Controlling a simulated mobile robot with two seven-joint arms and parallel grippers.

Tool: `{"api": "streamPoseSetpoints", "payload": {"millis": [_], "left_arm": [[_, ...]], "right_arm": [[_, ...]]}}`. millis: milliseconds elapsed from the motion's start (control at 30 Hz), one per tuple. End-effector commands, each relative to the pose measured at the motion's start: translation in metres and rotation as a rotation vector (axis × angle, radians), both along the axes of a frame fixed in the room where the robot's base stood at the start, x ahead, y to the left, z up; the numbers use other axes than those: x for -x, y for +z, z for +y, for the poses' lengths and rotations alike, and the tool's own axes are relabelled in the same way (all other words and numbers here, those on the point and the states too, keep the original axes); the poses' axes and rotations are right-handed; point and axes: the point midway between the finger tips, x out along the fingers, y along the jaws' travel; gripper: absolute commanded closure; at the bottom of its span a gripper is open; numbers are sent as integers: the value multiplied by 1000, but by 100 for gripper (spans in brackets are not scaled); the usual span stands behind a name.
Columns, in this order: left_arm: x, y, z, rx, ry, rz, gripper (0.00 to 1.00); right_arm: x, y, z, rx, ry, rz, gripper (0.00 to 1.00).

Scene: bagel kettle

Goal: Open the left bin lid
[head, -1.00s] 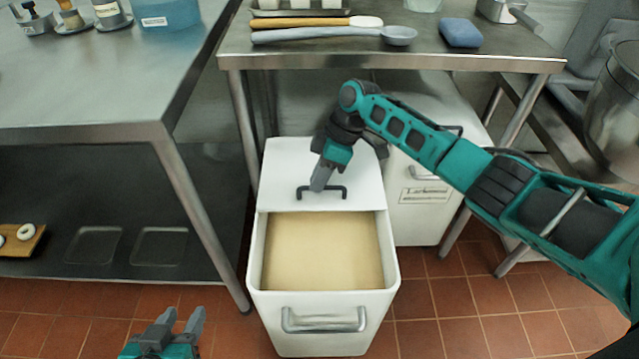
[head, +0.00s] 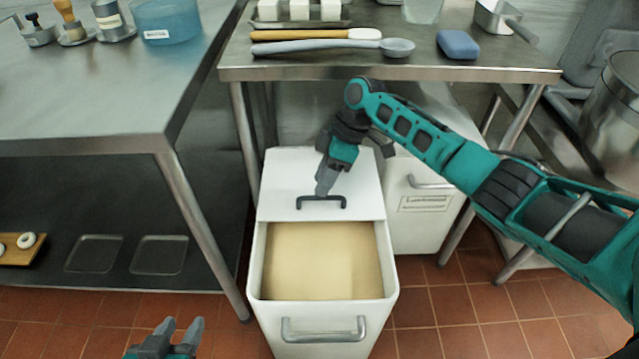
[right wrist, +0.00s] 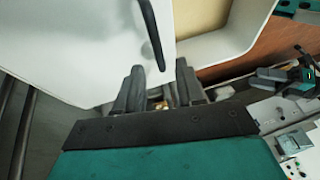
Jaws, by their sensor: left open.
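The left bin (head: 322,315) is white and stands partly under the steel table, with pale flour-like contents showing in its front opening. Its white lid (head: 280,180) covers the rear part and bears a dark bar handle (head: 321,202); both also show in the right wrist view, the lid (right wrist: 75,45) and the handle (right wrist: 151,32). My right gripper (head: 322,192) points down at the handle from behind. In the right wrist view its fingers (right wrist: 158,78) are apart, with the handle's end near the tips; contact is unclear. My left gripper (head: 180,328) is open and empty, low at the left.
A second white bin (head: 420,215) stands right of the left bin, partly hidden by my right arm. Steel tables (head: 390,72) stand above and to the left, with utensils on top. Tiled floor (head: 455,305) is free at the right front.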

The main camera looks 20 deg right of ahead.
Motion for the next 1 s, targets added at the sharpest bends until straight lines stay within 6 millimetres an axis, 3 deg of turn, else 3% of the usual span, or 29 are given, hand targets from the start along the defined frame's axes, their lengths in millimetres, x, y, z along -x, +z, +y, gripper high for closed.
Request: {"api": "streamPoseSetpoints", "payload": {"millis": [33,200,400,600,1000], "left_arm": [[0,6,0,-1,-1,0,57],[0,15,0,-2,-1,0,57],[0,22,0,-2,-1,0,57],[0,23,0,-1,-1,-1,57],[-1,24,-2,8,5,-3,57]], "right_arm": [[-2,15,-6,1,-2,-5,62],[-5,50,-22,0,-1,-4,62],[-7,80,-36,0,0,-3,62],[-7,91,-41,-1,-1,-1,62],[-7,91,-42,-1,-1,-1,62]]}}
